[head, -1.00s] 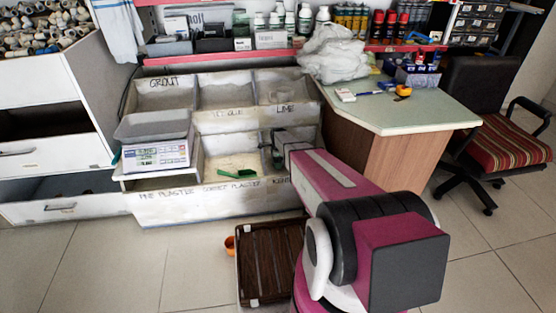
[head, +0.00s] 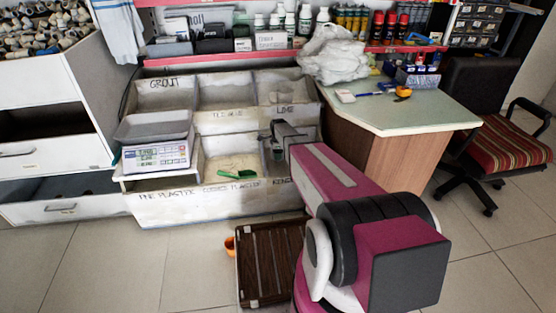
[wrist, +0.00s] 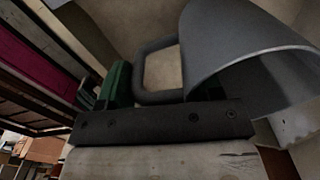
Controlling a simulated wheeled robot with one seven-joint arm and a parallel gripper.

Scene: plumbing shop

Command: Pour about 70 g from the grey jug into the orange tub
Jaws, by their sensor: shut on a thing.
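The grey jug (wrist: 245,50) fills the upper right of the wrist view, its wide rim and looped handle (wrist: 148,68) facing the camera. My gripper (wrist: 118,88), with green pads, is shut on the jug's handle. In the head view my arm reaches toward the bins and hides most of the gripper and jug. The jug's contents do not show, and I cannot tell its exact tilt. A small orange tub (head: 230,246) sits on the floor at the left edge of a brown slatted crate, partly hidden by it.
The brown slatted crate (head: 268,262) stands on the floor beside my arm. Labelled bins (head: 232,165) with a green scoop (head: 237,175) stand ahead, and a scale (head: 157,155) with a grey tray is at left. A counter (head: 400,105) and chair (head: 500,130) are at right. Floor at left is clear.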

